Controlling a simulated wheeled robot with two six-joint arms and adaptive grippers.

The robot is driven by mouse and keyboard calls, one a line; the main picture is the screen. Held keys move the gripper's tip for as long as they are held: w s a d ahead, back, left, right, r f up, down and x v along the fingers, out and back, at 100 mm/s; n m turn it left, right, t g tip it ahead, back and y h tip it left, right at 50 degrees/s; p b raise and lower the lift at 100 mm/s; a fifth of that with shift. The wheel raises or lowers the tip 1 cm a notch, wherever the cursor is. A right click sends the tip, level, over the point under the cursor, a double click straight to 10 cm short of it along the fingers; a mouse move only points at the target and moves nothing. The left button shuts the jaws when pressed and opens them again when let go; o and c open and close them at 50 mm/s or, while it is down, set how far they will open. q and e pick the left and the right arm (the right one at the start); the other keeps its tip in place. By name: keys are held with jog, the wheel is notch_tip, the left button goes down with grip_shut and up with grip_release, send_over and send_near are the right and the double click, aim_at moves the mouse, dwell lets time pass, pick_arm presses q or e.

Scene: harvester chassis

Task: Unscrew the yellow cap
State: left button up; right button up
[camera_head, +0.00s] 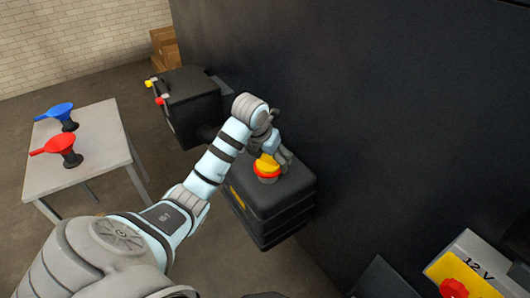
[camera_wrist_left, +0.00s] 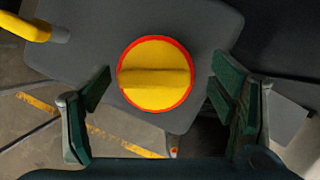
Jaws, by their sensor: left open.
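The yellow cap (camera_head: 267,166) sits on top of a black tank (camera_head: 285,200) fixed to the dark chassis wall. In the left wrist view the cap (camera_wrist_left: 155,76) is round, with a raised grip bar lying almost level across it and a red-orange rim. My left gripper (camera_head: 280,157) is right over the cap in the head view. In the left wrist view its two green fingers (camera_wrist_left: 165,105) are spread wide, one on each side of the cap and apart from it. The gripper is empty. My right gripper is not in view.
A grey table (camera_head: 100,134) at left carries a blue funnel (camera_head: 60,114) and a red funnel (camera_head: 58,147). A black box (camera_head: 190,100) with yellow and red fittings stands behind the tank. A 12 V battery (camera_head: 475,268) is at lower right. Cardboard boxes (camera_head: 165,45) stand behind.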

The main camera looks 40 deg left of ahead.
pick_arm(q)
jog(key=shift+s+a, duration=0.2)
jog(key=shift+s, duration=0.05)
jog(key=c, duration=1.3)
jog(key=o, duration=0.5)
jog(key=c, duration=0.7)
jog(key=shift+d+r+n+y+p, duration=0.15)
jog(key=shift+n+y+p, duration=0.35)
jog(key=shift+n+p, duration=0.5)
jog(key=shift+c, duration=0.2)
jog(key=shift+n, duration=0.4)
jog(key=shift+f, duration=0.25)
jog(key=o, duration=1.5)
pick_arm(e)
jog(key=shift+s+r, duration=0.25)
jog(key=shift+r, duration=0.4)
